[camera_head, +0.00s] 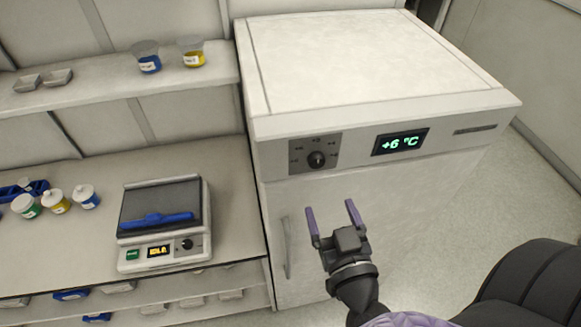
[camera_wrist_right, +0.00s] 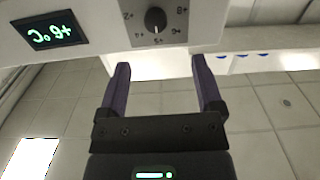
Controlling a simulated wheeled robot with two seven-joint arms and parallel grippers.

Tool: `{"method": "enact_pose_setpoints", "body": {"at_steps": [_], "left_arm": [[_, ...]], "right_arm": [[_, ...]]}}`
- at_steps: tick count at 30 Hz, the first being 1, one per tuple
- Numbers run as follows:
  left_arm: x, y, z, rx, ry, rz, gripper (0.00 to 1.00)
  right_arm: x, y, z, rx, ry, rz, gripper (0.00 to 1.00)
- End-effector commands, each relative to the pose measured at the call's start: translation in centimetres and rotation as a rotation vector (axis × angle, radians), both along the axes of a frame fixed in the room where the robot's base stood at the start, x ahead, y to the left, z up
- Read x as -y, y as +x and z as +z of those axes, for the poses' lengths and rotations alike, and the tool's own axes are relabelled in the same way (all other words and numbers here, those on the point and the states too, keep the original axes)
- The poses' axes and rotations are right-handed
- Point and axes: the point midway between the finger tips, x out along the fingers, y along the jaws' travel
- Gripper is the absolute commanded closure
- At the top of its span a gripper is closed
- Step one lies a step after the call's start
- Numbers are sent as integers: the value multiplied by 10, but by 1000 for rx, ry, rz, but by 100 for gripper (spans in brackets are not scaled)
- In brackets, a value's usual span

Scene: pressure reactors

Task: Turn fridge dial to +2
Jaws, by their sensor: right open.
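The white fridge (camera_head: 370,195) stands at the centre right of the head view. Its black round dial (camera_head: 316,160) sits on a grey panel at the front left of the top edge, and the dial also shows in the right wrist view (camera_wrist_right: 155,20). My left gripper is not in view.
A scale-like device (camera_head: 165,225) with a blue item on it stands on the bench left of the fridge. Several small jars (camera_head: 55,202) stand farther left, and cups (camera_head: 148,57) stand on the upper shelf. A vertical door handle (camera_head: 287,247) is left of my right gripper. Floor at right is clear.

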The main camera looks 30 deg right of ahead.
Motion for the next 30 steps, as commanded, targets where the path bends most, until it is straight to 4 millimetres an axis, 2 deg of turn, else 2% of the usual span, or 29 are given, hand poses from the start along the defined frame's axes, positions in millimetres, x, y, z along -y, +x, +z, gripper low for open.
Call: {"method": "enact_pose_setpoints", "body": {"at_steps": [4,9,15,25,26,30], "left_arm": [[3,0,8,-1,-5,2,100],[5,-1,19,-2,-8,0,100],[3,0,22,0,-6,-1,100],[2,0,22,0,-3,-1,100],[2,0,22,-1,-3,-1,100],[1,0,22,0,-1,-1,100]], "right_arm": [[5,16,5,9,-2,-7,16],[15,58,6,9,-1,-6,16],[22,89,3,5,0,-4,16],[24,96,2,3,-1,-3,16],[24,96,2,3,-1,-3,18],[24,96,2,3,-1,-3,47]]}}
